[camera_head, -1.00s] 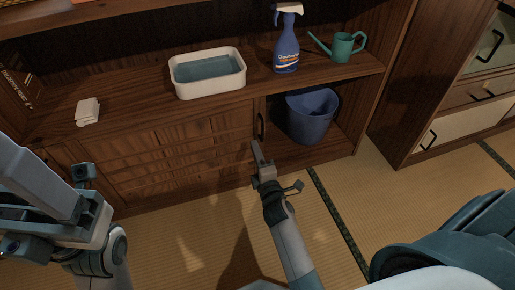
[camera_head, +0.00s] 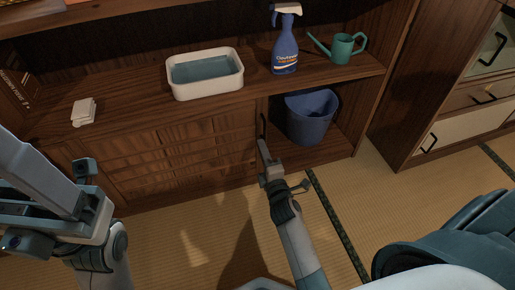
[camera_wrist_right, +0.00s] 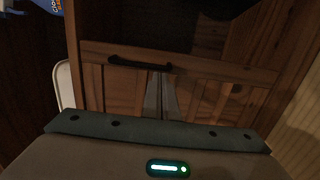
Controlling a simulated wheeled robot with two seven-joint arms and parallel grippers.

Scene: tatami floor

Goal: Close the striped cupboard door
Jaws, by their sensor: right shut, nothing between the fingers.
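The striped cupboard door (camera_head: 185,145) is a dark wooden panel with board lines in the low cabinet. Its black handle (camera_head: 263,125) is near its right edge, beside the open compartment. In the right wrist view the door (camera_wrist_right: 215,89) appears turned, with the handle (camera_wrist_right: 139,64) near its upper edge and a dark opening beyond. My right gripper (camera_head: 263,148) is shut and empty, its tips close to the handle's lower end; I cannot tell whether they touch. Its fingers (camera_wrist_right: 160,92) overlap the panel in the wrist view. My left arm is at the lower left; its jaws are unclear.
A blue bucket (camera_head: 311,118) stands in the open compartment. On top are a white basin (camera_head: 206,88), a spray bottle (camera_head: 284,50), a green watering can (camera_head: 342,47) and a white cloth (camera_head: 84,112). Another cabinet (camera_head: 450,131) stands at right. Tatami floor (camera_head: 190,232) lies in front.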

